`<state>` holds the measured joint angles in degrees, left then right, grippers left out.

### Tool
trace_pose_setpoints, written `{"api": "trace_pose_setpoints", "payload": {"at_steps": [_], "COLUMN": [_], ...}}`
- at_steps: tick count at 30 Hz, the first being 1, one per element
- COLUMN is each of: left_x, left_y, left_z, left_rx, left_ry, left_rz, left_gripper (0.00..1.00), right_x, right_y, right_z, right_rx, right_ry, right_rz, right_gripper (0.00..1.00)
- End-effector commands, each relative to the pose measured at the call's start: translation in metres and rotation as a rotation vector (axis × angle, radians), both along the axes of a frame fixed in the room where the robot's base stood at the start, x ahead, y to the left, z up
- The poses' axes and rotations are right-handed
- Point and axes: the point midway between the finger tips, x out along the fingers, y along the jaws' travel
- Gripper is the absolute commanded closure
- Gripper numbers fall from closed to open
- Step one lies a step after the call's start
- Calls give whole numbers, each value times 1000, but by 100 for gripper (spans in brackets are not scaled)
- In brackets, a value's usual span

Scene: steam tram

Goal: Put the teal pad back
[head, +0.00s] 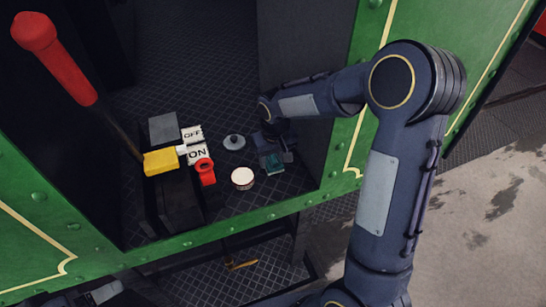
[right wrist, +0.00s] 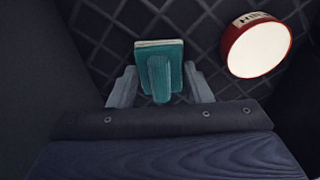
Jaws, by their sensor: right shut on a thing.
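The teal pad (head: 274,165) is at the right of the dark tram floor, largely hidden by my right gripper (head: 275,157) in the head view. In the right wrist view the teal pad (right wrist: 173,56) has a pale edge and a raised teal grip, which sits between the fingers of my right gripper (right wrist: 160,84). The right gripper is shut on the pad. I cannot tell whether the pad touches the floor.
A red-sided round tin with a pale top (head: 242,178) and a grey round lid-like piece (head: 234,142) stand left of the gripper. Further left are an ON/OFF block (head: 197,153), a red fitting (head: 205,172) and a red-handled lever (head: 55,62). The green tram side (head: 230,222) edges the floor.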

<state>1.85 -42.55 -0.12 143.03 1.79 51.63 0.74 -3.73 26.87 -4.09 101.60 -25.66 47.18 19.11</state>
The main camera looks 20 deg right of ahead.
Motion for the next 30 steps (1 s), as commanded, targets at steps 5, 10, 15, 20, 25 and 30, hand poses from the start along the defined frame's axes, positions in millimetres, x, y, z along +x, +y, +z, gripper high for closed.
{"api": "trace_pose_setpoints", "payload": {"at_steps": [5, 10, 15, 20, 25, 30], "left_x": [0, 0, 0, 0, 0, 0], "left_y": [0, 0, 0, 0, 0, 0], "left_z": [0, 0, 0, 0, 0, 0], "left_rx": [0, 0, 0, 0, 0, 0], "left_ry": [0, 0, 0, 0, 0, 0], "left_rz": [0, 0, 0, 0, 0, 0], "left_gripper": [17, 17, 17, 17, 17, 17], "right_x": [0, 0, 0, -1, -6, -11], "right_y": [0, 0, 0, 0, 1, 1], "right_z": [0, 0, 3, 24, 61, 94], "right_rx": [0, 0, 0, 1, 1, 1], "right_ry": [0, -1, -2, -7, -8, -5], "right_rz": [0, 0, 0, -1, 0, 0], "right_gripper": [34, 34, 34, 34, 34, 34]}}
